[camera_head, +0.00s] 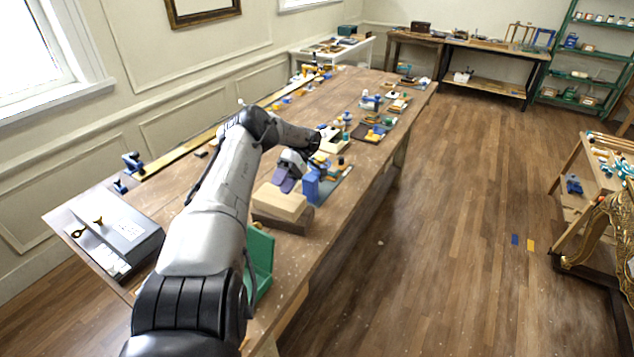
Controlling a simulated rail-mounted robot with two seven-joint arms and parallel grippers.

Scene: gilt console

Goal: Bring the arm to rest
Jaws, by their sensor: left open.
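My left arm comes in from the bottom and reaches out over the long wooden workbench (203,170). My left gripper (285,184) hangs at its end, above the bench near its right edge. It is open, and I see nothing held in it. It is just behind a pale wooden block (280,200) lying on a darker brown block (283,221), and beside a blue upright piece (311,185). I cannot tell whether it touches either. My right gripper is not in view.
A green angled piece (261,262) stands close to my forearm. A grey box (118,231) lies at the bench's left end. Several small tools crowd the far bench.

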